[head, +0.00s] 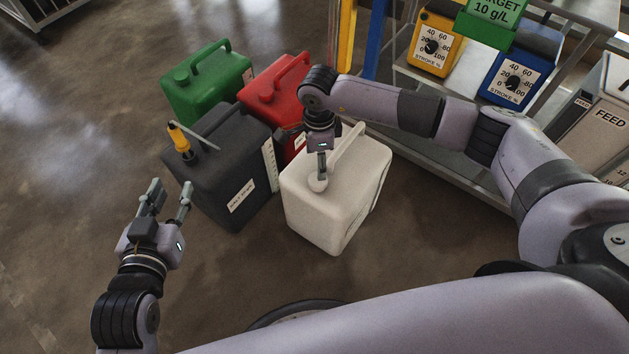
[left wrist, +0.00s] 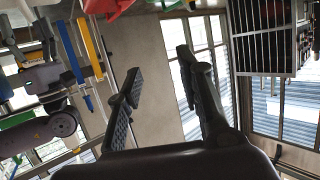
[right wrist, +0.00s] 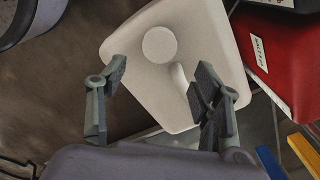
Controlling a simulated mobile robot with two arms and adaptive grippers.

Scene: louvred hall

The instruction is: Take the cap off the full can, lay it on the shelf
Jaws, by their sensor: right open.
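A white can (head: 330,215) stands on the floor in the middle of the head view, its round white cap (head: 317,184) on top. In the right wrist view the cap (right wrist: 159,44) sits on the can (right wrist: 200,20), just beyond my fingertips. My right gripper (right wrist: 160,73) is open above the can with nothing between its fingers; in the head view it (head: 321,172) points down at the cap. Whether a finger touches the cap I cannot tell. My left gripper (head: 171,188) is open and empty, left of the cans. A metal shelf (head: 440,82) stands at the right.
A dark can (head: 215,180) with a yellow-and-black fitting (head: 180,140), a green can (head: 205,85) and a red can (head: 272,103) stand close to the white can. Yellow (head: 434,45) and blue (head: 515,80) dosing units stand on the shelf. Floor at left is clear.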

